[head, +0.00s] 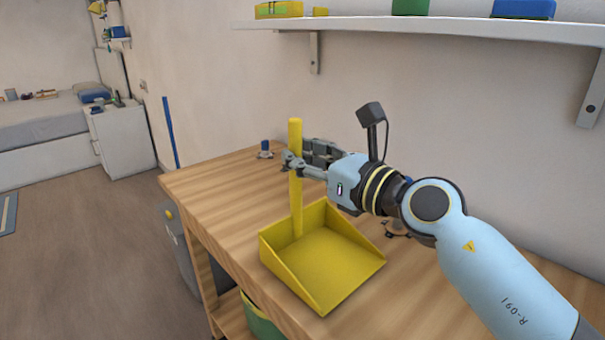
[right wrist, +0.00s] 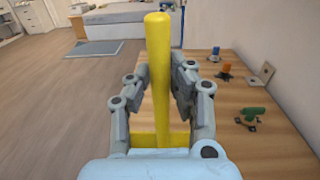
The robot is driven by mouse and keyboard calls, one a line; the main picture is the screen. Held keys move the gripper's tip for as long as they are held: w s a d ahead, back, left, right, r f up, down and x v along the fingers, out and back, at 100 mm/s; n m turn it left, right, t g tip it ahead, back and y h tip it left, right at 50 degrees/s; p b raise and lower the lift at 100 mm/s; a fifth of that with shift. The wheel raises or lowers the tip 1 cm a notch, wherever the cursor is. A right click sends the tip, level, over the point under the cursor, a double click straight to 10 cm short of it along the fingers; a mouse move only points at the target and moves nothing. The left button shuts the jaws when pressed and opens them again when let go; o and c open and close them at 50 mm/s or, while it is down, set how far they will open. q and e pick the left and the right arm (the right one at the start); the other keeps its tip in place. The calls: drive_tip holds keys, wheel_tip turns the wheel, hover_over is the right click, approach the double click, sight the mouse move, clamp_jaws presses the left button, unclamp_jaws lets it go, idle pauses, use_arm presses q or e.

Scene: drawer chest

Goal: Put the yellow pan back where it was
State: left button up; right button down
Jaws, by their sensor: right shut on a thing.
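The yellow pan (head: 325,262) is a dustpan with an upright handle, seen over the wooden workbench (head: 225,190) in the head view. I cannot tell whether its base touches the bench top. My right gripper (head: 291,163) is shut on the upper part of the handle, with the arm coming in from the right. In the right wrist view the yellow handle (right wrist: 159,75) stands between the two fingers, and part of the pan shows low behind them. My left gripper is not in view.
A blue-topped fixture (head: 265,149) stands on the bench's far end; the right wrist view also shows an orange one (right wrist: 225,68) and a green one (right wrist: 252,113). A wall shelf (head: 430,28) hangs above. A grey bin (head: 178,245) stands left of the bench.

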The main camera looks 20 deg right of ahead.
drive_tip(key=shift+f, duration=0.15)
drive_tip(key=shift+f, duration=0.15)
drive_tip(key=c, duration=1.2)
unclamp_jaws()
drive_tip(key=v, duration=1.2)
